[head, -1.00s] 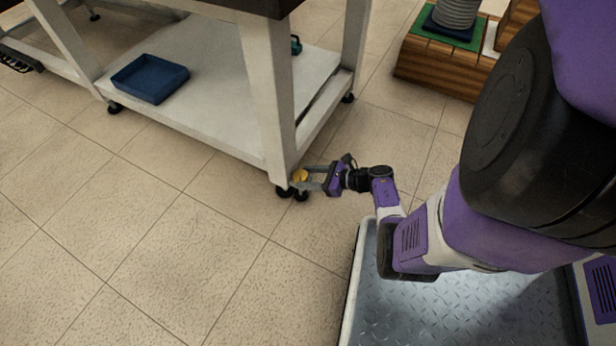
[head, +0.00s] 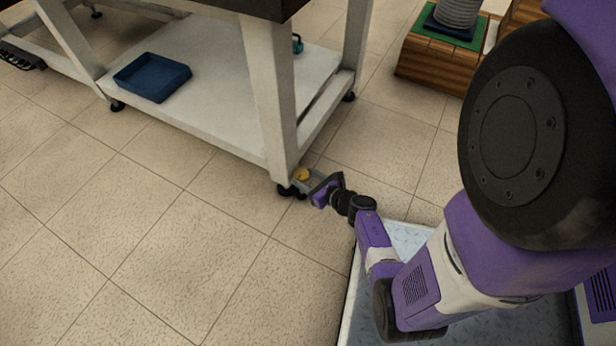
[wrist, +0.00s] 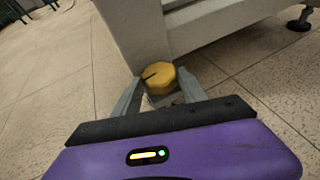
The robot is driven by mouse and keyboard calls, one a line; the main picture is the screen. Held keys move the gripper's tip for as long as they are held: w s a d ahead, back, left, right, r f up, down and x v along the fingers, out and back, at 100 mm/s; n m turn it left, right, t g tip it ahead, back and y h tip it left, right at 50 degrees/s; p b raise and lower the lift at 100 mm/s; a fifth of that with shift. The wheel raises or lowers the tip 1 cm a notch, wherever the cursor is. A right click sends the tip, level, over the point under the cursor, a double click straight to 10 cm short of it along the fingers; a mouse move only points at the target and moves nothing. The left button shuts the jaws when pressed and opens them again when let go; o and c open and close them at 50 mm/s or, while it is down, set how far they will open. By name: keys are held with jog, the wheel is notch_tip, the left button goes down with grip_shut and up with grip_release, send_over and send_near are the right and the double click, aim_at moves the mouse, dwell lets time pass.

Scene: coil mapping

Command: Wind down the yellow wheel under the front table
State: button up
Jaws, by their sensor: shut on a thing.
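The yellow wheel (head: 302,174) sits low at the foot of the front table's (head: 270,100) near corner leg, just above the black caster. In the wrist view the yellow wheel (wrist: 158,77) is a faceted knob with a dark mark on its top, close against the white leg. My gripper (head: 303,181) reaches it from the right, low over the floor. In the wrist view my gripper (wrist: 160,95) has one grey finger on each side of the wheel, shut on it.
A blue tray (head: 152,77) and a teal object (head: 297,43) are on the table's lower shelf. A wooden block (head: 432,62) with a green top and a ribbed grey cylinder (head: 457,13) stands behind at the right. The tiled floor in front is clear.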

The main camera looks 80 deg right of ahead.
jog(key=shift+w+a+f+m+g+h+b, duration=0.1)
jog(key=shift+a+m+g+h+b, duration=0.1)
jog(key=shift+m+g+h, duration=0.45)
jog(key=shift+w+a+m+g+h+b, duration=0.1)
jog(key=shift+m+g+h+b, duration=0.1)
jog(key=shift+m+g+h, duration=0.45)
jog(key=shift+w+m+g+h, duration=0.1)
jog(key=shift+m+g+h, duration=0.2)
jog(key=shift+m+h, duration=0.3)
jog(key=o, duration=1.2)
jog(key=shift+o, duration=0.8)
jog(key=shift+w, duration=0.1)
jog(key=shift+w+n+t+y, duration=0.1)
jog(key=shift+n+t+y, duration=0.2)
jog(key=shift+t+y, duration=0.15)
